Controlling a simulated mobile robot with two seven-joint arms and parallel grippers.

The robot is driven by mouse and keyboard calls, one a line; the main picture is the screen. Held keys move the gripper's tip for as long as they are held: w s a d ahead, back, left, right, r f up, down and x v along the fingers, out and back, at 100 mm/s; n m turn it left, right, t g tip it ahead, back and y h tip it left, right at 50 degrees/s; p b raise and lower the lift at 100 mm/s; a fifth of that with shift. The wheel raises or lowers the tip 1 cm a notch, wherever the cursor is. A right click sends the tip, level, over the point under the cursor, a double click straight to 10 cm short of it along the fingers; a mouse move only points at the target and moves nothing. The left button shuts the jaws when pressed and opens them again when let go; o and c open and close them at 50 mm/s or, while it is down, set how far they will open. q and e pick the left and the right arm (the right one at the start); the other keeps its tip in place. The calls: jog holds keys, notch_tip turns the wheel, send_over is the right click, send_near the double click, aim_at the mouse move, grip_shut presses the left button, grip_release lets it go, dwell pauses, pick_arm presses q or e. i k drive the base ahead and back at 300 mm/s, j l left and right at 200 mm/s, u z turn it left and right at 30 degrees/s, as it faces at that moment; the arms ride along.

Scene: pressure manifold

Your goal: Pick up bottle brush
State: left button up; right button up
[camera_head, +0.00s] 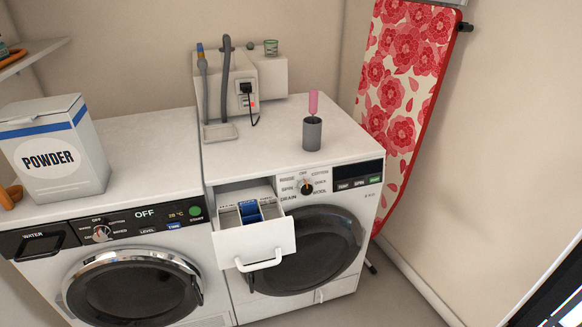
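The bottle brush (313,102) appears to be the pink-headed item standing upright in a dark grey cylindrical cup (312,134). Its lower part is hidden inside the cup. The cup stands on the white top of the right washing machine (270,150), near its front edge and above the control knob. Neither of my grippers can be made out in the head view.
The detergent drawer (256,244) of the right machine is pulled open. A box marked POWDER (52,148) stands on the left machine. Grey hoses (226,75) and a plugged socket (246,93) are behind. A floral ironing board (402,80) leans at right.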

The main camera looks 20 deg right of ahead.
aim_at(314, 93)
jog(key=l+u, duration=0.15)
jog(key=u, duration=0.65)
jog(key=l+u, duration=0.25)
jog(key=l, duration=0.15)
jog(key=l+u, duration=0.4)
jog(key=l, duration=0.3)
jog(key=k+l+u, duration=0.1)
jog(key=l, duration=0.3)
jog(key=k+l, duration=0.1)
jog(key=l, duration=0.3)
jog(key=k+l+u, duration=0.15)
jog(key=l, duration=0.25)
